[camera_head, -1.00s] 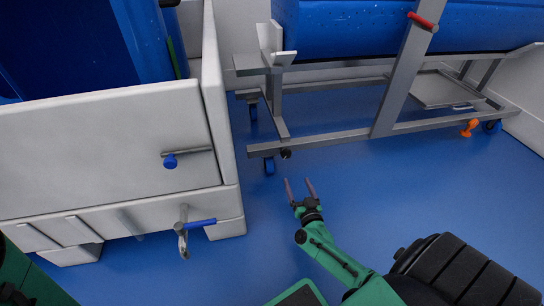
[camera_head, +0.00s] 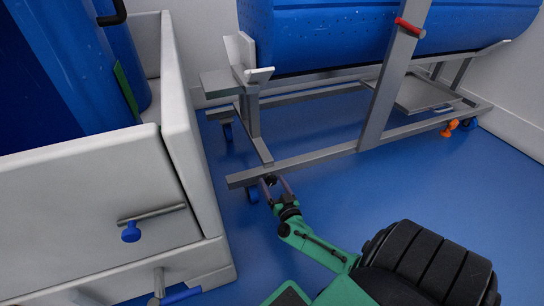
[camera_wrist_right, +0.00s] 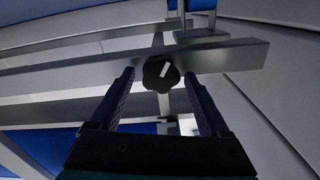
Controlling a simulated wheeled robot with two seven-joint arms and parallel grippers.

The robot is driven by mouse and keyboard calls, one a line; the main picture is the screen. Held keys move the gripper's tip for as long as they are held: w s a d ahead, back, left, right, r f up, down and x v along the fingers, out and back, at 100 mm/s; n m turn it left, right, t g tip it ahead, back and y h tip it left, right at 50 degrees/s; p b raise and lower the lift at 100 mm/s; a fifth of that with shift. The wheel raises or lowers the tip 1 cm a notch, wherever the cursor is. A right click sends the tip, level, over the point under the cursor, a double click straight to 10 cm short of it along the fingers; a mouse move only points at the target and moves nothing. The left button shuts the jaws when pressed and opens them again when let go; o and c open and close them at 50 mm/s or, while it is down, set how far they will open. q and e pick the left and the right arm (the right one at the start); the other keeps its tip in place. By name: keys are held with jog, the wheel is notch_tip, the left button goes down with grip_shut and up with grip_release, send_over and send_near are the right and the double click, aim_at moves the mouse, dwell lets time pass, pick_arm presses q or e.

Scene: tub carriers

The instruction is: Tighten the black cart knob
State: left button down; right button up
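The black cart knob (camera_wrist_right: 161,74) is a lobed knob with a pale mark on its face, on the grey lower rail of the cart. In the right wrist view it lies just beyond and between my fingertips. In the head view the knob (camera_head: 270,180) shows small at the rail, with my right gripper (camera_head: 273,184) at it. My right gripper (camera_wrist_right: 161,82) is open, its two fingers spread either side of the knob with visible gaps. I cannot tell how far the tips reach past it. My left gripper is not in view.
The grey cart (camera_head: 310,156) carries a blue tub (camera_head: 350,35) and has a red handle (camera_head: 409,27) and an orange pedal (camera_head: 450,127). A white bin (camera_head: 85,195) with a blue knob (camera_head: 131,232) stands at left. Blue floor is clear at right.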

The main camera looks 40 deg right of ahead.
jog(key=c, duration=1.1)
jog(key=shift+o, duration=0.2)
